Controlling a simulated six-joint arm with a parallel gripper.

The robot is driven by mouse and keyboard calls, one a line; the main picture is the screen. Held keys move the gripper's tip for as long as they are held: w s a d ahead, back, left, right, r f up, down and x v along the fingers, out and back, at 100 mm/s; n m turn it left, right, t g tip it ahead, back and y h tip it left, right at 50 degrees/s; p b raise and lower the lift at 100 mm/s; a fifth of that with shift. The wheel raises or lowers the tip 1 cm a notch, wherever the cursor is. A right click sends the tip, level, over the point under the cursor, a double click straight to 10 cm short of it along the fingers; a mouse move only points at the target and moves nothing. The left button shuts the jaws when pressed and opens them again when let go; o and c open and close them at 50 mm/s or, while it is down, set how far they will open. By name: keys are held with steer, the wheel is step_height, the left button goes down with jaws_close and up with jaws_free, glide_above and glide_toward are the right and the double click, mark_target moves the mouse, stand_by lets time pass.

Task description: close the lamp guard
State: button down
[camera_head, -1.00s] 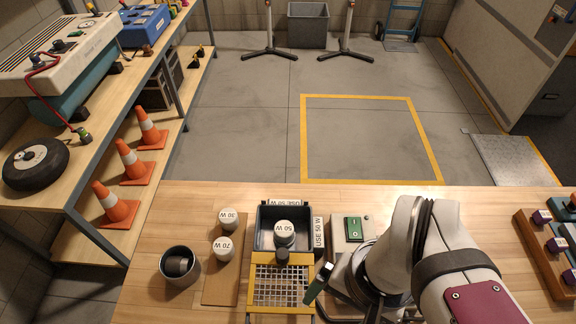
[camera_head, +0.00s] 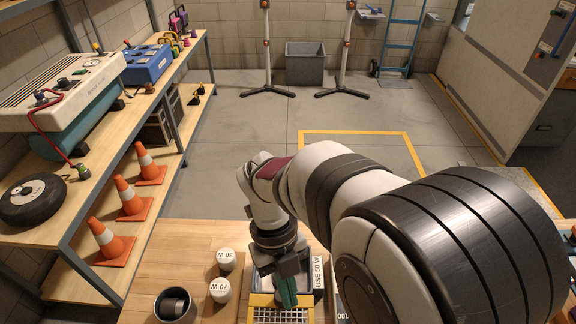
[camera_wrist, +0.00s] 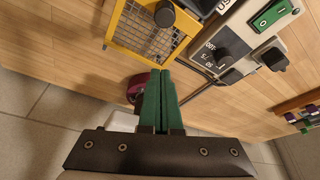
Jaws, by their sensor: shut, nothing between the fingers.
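The lamp guard is a yellow frame with wire mesh (camera_head: 281,316). It lies folded open on the near side of the grey lamp box (camera_head: 318,272), and its mesh (camera_wrist: 146,32) also shows in the wrist view with a dark round knob by its box-side edge. My gripper (camera_head: 289,303) has green fingers, shut and empty, pointing down over the guard in the head view. In the wrist view the fingertips (camera_wrist: 160,72) overlap the guard's outer edge. I cannot tell whether they touch it. My arm hides most of the box and the 50 W lamp.
Left of the box stand a 30 W lamp (camera_head: 227,259), a 70 W lamp (camera_head: 220,290) and a dark cup (camera_head: 175,304). A control box with a green switch (camera_wrist: 272,14) and a dial stands right of the guard. Bare bench lies left of the lamps.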

mark_target(289, 314)
steer(key=x, duration=0.7)
steer(key=shift+s+f, duration=0.15)
steer(key=shift+f, duration=0.15)
steer(key=shift+w+a, duration=0.25)
steer(key=shift+w, duration=0.35)
steer(key=shift+w+a, duration=0.3)
steer(key=shift+w, duration=0.3)
steer(key=shift+w+a, duration=0.35)
steer(key=shift+w, duration=0.25)
steer(key=shift+w, duration=0.35)
steer(key=w, duration=1.3)
steer(key=shift+w, duration=0.15)
